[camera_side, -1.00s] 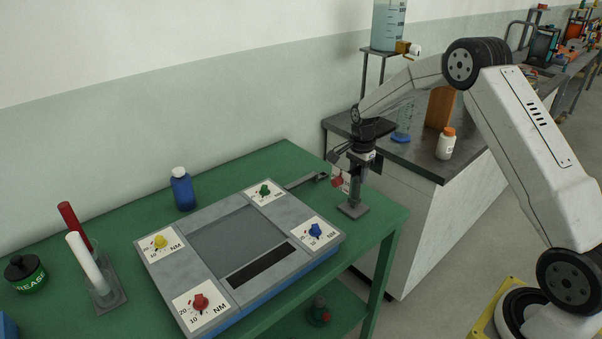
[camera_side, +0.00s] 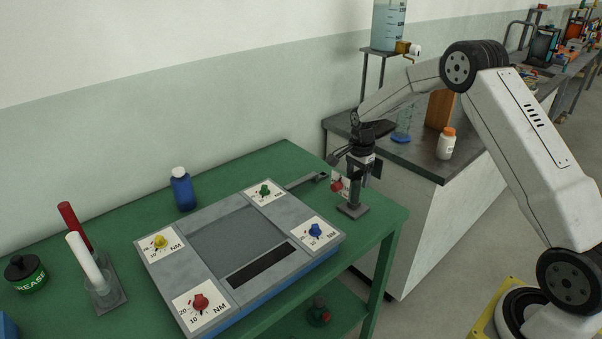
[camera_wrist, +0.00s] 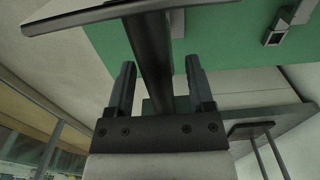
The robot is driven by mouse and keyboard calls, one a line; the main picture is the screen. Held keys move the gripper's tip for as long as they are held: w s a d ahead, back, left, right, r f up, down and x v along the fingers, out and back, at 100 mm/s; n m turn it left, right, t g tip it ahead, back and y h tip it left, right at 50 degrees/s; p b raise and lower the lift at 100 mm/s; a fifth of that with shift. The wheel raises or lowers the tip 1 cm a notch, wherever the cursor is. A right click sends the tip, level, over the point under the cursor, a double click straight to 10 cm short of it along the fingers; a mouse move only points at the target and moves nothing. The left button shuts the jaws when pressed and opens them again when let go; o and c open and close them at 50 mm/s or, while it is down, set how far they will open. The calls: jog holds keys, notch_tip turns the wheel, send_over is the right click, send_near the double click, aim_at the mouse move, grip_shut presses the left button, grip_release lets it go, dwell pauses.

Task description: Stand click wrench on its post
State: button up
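A dark upright shaft (camera_side: 354,190) rises from a flat square base (camera_side: 352,210) near the right edge of the green table. In the wrist view the shaft (camera_wrist: 150,45) runs between the two fingers, with the base (camera_wrist: 105,12) beyond it. I cannot tell where the click wrench ends and its post begins. A small red and white part (camera_side: 337,186) shows just left of the shaft. My gripper (camera_side: 360,172) points down around the upper shaft. In the wrist view my gripper (camera_wrist: 160,68) is open, with gaps on both sides of the shaft.
A grey torque panel (camera_side: 238,240) with coloured knobs lies left of the base; its bar (camera_side: 307,182) ends close to the shaft. A blue bottle (camera_side: 182,190) stands behind the panel. A dark-topped bench (camera_side: 415,158) is close on the right.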

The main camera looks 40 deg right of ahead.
jog(key=shift+o, duration=0.2)
jog(key=shift+s+f, duration=0.1)
jog(key=shift+r, duration=4)
jog(key=shift+s+a+r+n, duration=0.1)
jog(key=shift+s+a+n, duration=0.05)
jog(key=shift+a+n, duration=0.3)
jog(key=s+a+n+t, duration=0.1)
jog(key=s+a+n, duration=0.7)
jog(key=s, duration=0.3)
jog(key=s+a+n+t, duration=0.1)
jog(key=s+a+n, duration=0.7)
jog(key=s, duration=0.3)
jog(key=shift+s+a+f+n+t, duration=0.2)
jog(key=shift+s+f+n+t, duration=0.1)
jog(key=shift+n, duration=0.35)
jog(key=shift+w, duration=0.1)
